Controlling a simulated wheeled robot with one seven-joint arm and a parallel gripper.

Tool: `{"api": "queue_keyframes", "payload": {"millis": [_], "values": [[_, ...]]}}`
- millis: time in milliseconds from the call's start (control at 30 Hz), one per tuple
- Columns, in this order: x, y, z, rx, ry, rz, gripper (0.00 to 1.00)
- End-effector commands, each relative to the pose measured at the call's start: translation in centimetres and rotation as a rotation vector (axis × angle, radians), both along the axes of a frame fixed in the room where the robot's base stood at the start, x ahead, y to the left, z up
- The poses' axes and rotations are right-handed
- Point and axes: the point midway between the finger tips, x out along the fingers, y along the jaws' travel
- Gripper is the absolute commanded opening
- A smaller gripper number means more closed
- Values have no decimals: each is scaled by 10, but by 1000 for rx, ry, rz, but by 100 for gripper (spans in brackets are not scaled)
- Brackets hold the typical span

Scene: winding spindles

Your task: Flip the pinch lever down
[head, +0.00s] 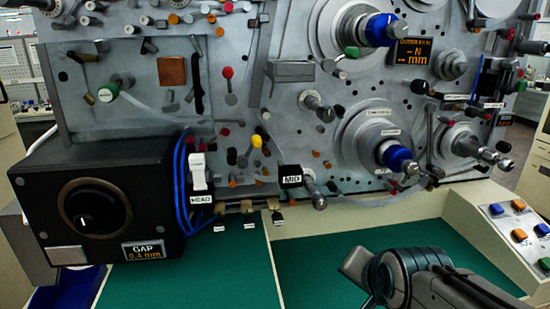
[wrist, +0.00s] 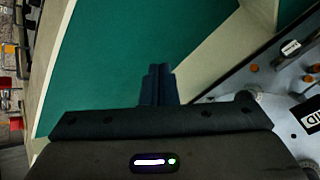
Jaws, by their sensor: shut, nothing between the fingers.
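The upright grey machine panel (head: 330,110) carries several levers and knobs, and I cannot tell for sure which one is the pinch lever. A white upright lever (head: 198,172) stands above the HEAD label at the lower left. A black MID block (head: 290,177) with a metal knob sits right of it; part of the block shows at the right of the wrist view (wrist: 311,117). My gripper (wrist: 158,72) has its two dark fingers together and empty, over the green surface in the wrist view. It is apart from the panel levers.
A black GAP box with a dial (head: 92,210) juts out at the lower left, with blue cables beside it. Blue-hubbed spindles (head: 397,158) stick out at the right. A button console (head: 515,225) stands at the far right. The green tabletop (head: 190,280) is mostly clear.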

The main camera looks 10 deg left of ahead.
Motion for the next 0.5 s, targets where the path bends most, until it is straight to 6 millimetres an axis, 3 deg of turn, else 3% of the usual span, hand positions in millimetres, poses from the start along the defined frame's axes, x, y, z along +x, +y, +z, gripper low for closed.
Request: {"api": "queue_keyframes", "payload": {"millis": [200,500], "values": [[29,36,32,304,-172,-148,0],[48,84,88,823,-316,-274,0]]}}
